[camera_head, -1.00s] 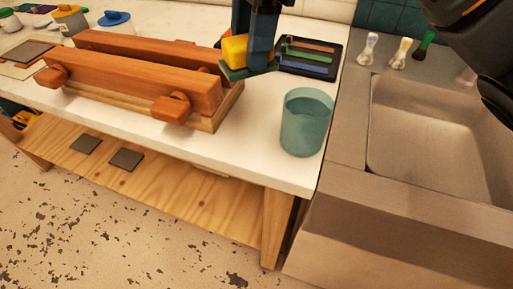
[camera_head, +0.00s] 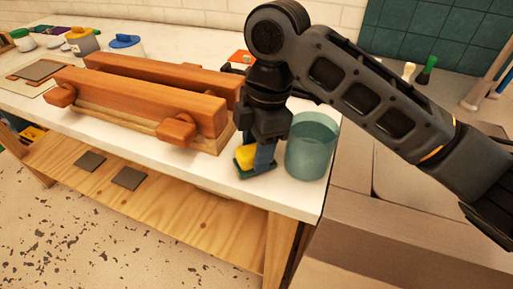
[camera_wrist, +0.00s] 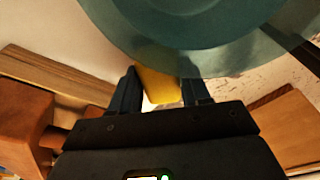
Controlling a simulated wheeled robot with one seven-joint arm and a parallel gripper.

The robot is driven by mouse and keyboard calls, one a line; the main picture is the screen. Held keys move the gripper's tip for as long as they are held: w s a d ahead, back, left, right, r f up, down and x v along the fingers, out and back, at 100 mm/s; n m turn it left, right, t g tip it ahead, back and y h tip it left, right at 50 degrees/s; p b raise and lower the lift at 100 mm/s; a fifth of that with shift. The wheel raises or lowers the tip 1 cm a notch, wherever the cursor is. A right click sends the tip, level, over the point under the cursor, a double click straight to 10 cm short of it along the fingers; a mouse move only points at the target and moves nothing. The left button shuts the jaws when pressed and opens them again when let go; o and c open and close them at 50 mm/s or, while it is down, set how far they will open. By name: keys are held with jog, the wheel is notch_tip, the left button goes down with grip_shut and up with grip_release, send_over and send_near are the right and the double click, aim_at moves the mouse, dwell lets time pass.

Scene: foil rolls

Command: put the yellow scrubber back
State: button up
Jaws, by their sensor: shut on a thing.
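The yellow scrubber (camera_head: 246,156), a yellow block with a dark green pad underneath, is in my gripper (camera_head: 262,155). It is low near the front edge of the white counter, in front of the wooden press. I cannot tell whether it touches the counter. In the wrist view the scrubber (camera_wrist: 158,85) shows between my two fingers, beneath a large teal rim. A teal cup (camera_head: 310,152) stands just right of my gripper in the head view; its rim also fills the top of the wrist view (camera_wrist: 190,52).
A wooden press (camera_head: 145,100) with two long beams and knobs lies left of my gripper. A steel sink (camera_head: 350,205) adjoins on the right, partly hidden by my arm. Jars (camera_head: 80,42) stand at the back left. A wooden shelf (camera_head: 190,225) is below.

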jog(key=shift+f, duration=0.25)
jog(key=o, duration=1)
jog(key=shift+f, duration=0.1)
jog(key=r, duration=0.4)
jog(key=d+r, duration=0.1)
jog(key=r, duration=0.7)
jog(key=shift+w+d, duration=0.3)
jog(key=shift+w, duration=0.1)
